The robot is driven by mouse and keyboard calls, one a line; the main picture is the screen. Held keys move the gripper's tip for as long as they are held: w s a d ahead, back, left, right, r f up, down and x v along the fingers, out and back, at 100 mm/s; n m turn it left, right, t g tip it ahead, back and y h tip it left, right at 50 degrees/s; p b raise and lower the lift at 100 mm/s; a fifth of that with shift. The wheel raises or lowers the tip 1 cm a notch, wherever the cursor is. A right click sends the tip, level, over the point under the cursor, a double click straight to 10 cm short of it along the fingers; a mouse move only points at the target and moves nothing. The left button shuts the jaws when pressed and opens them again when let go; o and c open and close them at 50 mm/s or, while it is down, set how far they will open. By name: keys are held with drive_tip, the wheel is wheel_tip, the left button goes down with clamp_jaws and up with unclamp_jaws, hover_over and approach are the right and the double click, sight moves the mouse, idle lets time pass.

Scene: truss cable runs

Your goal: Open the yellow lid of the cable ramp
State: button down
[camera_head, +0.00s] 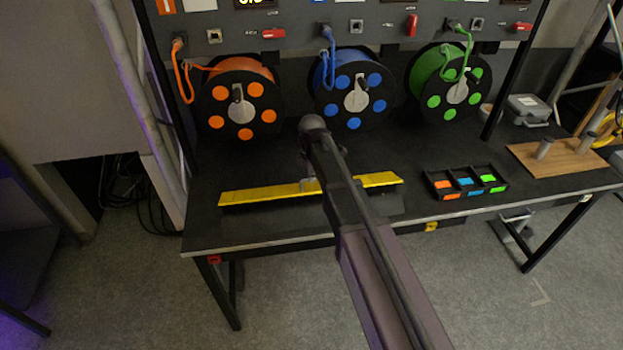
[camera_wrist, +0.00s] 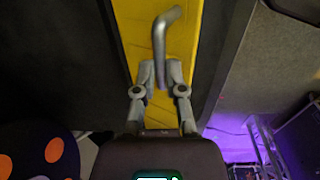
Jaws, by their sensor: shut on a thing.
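The yellow lid (camera_head: 265,193) is a long narrow strip along the top of the black cable ramp (camera_head: 395,205), near the front of the table. My arm crosses in front of its middle. In the wrist view the yellow lid (camera_wrist: 185,32) runs up the picture, with a bent grey handle (camera_wrist: 159,45) on it. My gripper (camera_wrist: 160,76) is shut on the lower end of the handle. In the head view my gripper is mostly hidden by the arm. I cannot tell whether the lid is raised from the ramp.
Cable reels with orange (camera_head: 240,100), blue (camera_head: 353,93) and green (camera_head: 447,85) discs stand behind the ramp. A black tray with coloured compartments (camera_head: 466,183) lies to the right. A wooden board with pegs (camera_head: 560,158) is farther right. The table's front edge is close.

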drive_tip(key=w, duration=0.1)
drive_tip(key=w+r, duration=0.1)
drive_tip(key=w+a+p, duration=0.1)
drive_tip(key=shift+w+r, duration=0.3)
drive_tip(key=shift+r, duration=0.05)
drive_tip(key=w+a+f+b, duration=0.1)
drive_tip(key=w+f+b, duration=0.1)
drive_tip(key=w, duration=0.5)
drive_tip(key=shift+w+a+b, duration=0.15)
drive_tip(key=shift+a+b, duration=0.15)
drive_tip(key=shift+a, duration=0.05)
